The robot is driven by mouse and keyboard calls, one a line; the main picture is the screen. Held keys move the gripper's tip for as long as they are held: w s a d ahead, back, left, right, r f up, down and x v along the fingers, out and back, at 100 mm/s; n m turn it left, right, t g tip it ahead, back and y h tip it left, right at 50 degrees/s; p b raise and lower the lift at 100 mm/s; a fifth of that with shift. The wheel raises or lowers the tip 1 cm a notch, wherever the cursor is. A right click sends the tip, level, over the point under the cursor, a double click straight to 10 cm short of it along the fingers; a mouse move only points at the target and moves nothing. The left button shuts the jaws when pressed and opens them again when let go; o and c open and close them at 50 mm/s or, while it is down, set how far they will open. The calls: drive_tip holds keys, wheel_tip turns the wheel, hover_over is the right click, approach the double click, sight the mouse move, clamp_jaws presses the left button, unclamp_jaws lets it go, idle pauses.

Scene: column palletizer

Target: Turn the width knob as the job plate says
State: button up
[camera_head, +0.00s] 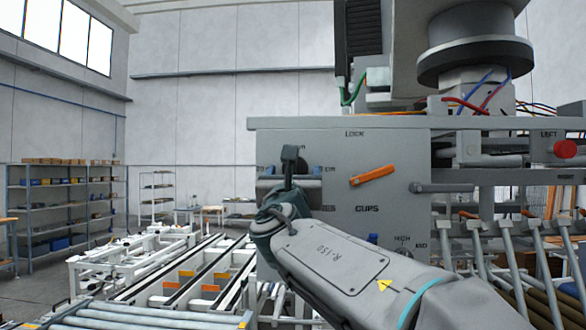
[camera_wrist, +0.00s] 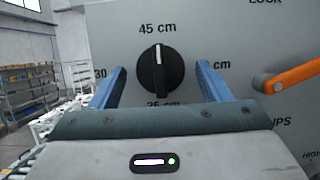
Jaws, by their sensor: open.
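The width knob (camera_wrist: 161,72) is a round black dial on a grey panel (camera_wrist: 205,25), with its white mark pointing up at "45 cm". The label at left reads "30", the one below looks like "25 cm", and the right one shows only "cm". My gripper (camera_wrist: 161,78) is open, its two blue fingers on either side of the knob with visible gaps. In the head view my gripper (camera_head: 289,172) is in front of the panel (camera_head: 300,138) and hides the knob. I cannot make out a job plate.
An orange lever (camera_head: 373,176) sits right of the knob, between "LOCK" and "CUPS". A small "HIGH" dial (camera_head: 403,253) is lower down. A red button (camera_head: 565,149) is at far right. Roller conveyors (camera_head: 140,314) and shelves (camera_head: 68,200) stand at left.

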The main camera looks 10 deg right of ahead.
drive_tip(key=shift+w+d+r, duration=0.1)
drive_tip(key=shift+w, duration=0.05)
drive_tip(key=shift+c, duration=0.3)
drive_tip(key=c, duration=0.9)
